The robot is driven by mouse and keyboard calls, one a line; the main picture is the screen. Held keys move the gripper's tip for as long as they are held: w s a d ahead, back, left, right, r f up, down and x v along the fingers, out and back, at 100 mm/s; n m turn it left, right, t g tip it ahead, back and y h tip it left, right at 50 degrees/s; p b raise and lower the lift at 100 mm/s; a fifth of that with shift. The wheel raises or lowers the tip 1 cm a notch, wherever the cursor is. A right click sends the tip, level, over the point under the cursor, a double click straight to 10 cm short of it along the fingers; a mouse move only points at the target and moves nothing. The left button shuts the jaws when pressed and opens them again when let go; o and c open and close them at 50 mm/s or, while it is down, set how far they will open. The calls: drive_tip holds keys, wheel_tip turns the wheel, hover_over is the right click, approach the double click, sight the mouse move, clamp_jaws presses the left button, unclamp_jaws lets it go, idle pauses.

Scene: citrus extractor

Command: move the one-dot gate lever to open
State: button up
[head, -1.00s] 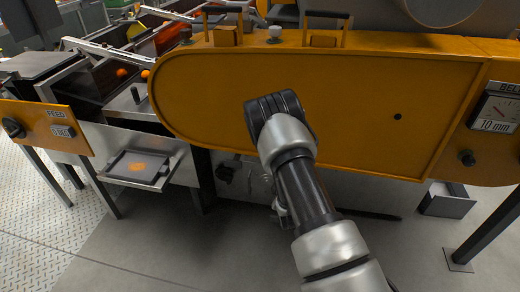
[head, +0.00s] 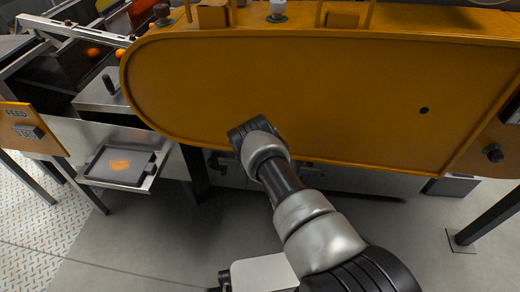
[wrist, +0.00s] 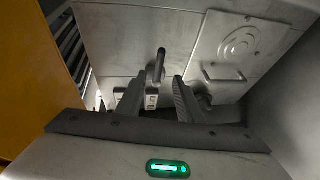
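In the wrist view my gripper (wrist: 158,82) is open, with its two dark fingers apart and nothing visibly held. A dark lever-like handle (wrist: 157,64) stands on the grey metal panel, beyond the fingertips and between them in the picture. A small pale label (wrist: 152,99) shows below it, too small for me to read any dots. Another dark rounded part (wrist: 204,99) shows just right of the right finger, partly hidden. I cannot tell which of these is the one-dot gate lever. In the head view my gripper is hidden below the orange housing (head: 330,90).
The orange housing also rises at the left of the wrist view (wrist: 38,70). A panel with a bar handle (wrist: 224,77) and concentric rings is at right. In the head view, a tray (head: 120,166) juts out at left and a dark table leg (head: 488,215) stands at right.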

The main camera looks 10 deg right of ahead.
drive_tip(key=w+f+b, duration=0.2)
drive_tip(key=w, duration=0.9)
drive_tip(key=shift+a+b, duration=0.4)
drive_tip(key=shift+a, duration=0.05)
clamp_jaws()
